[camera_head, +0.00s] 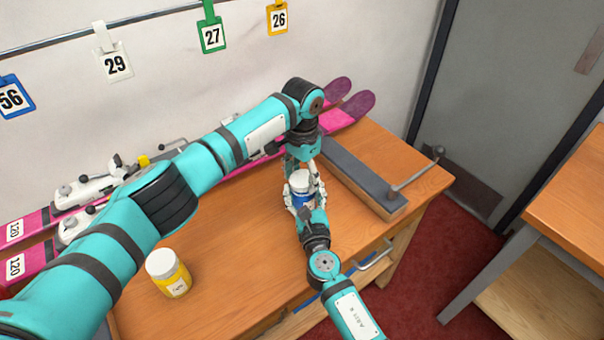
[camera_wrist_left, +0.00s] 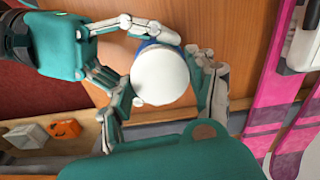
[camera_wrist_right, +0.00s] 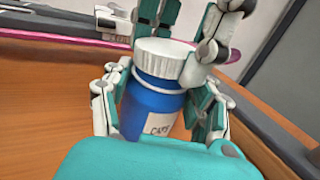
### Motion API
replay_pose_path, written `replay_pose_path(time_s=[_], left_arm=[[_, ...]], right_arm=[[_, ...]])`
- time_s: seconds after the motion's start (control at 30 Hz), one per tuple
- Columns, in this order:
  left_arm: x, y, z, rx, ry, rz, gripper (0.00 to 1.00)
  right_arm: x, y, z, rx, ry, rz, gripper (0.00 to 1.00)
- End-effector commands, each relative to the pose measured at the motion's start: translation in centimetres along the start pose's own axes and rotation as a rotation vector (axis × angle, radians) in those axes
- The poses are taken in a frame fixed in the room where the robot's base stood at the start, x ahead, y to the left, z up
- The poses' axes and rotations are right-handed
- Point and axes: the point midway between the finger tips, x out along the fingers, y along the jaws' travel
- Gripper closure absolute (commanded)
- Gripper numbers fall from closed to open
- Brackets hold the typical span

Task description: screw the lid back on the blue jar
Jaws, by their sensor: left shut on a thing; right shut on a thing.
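The blue jar (camera_head: 303,200) stands upright on the wooden bench, its label partly showing in the right wrist view (camera_wrist_right: 150,105). The white lid (camera_head: 301,177) sits on top of the jar's mouth and shows from above in the left wrist view (camera_wrist_left: 162,76). How tightly it is threaded cannot be told. My left gripper (camera_head: 300,168) comes down from above and is shut on the lid, fingers at its sides. My right gripper (camera_head: 304,194) comes from the bench's front side and is shut around the jar's body, which its fingers partly hide.
A yellow jar with a white lid (camera_head: 168,272) stands at the front left of the bench. Pink skis (camera_head: 340,118) lie along the back. A grey-topped bar (camera_head: 362,177) with a handle is just right of the blue jar. The bench between the two jars is clear.

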Motion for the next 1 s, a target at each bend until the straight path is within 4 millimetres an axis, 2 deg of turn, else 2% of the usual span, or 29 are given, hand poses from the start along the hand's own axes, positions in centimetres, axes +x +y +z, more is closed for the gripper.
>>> replay_pose_path(time_s=[0.13,0.63,1.0], left_arm=[[0.69,0.08,0.14,-0.001,-0.005,0.002,0.61],[0.82,0.15,0.16,-0.001,-0.010,0.002,0.62],[0.13,0.38,-0.21,-0.006,-0.166,-0.086,0.62]], right_arm=[[-0.02,0.14,0.05,-0.001,-0.002,0.003,0.99],[-0.01,0.19,0.11,-0.001,-0.003,0.004,0.99],[0.01,0.20,0.14,-0.001,-0.003,0.004,0.99]])
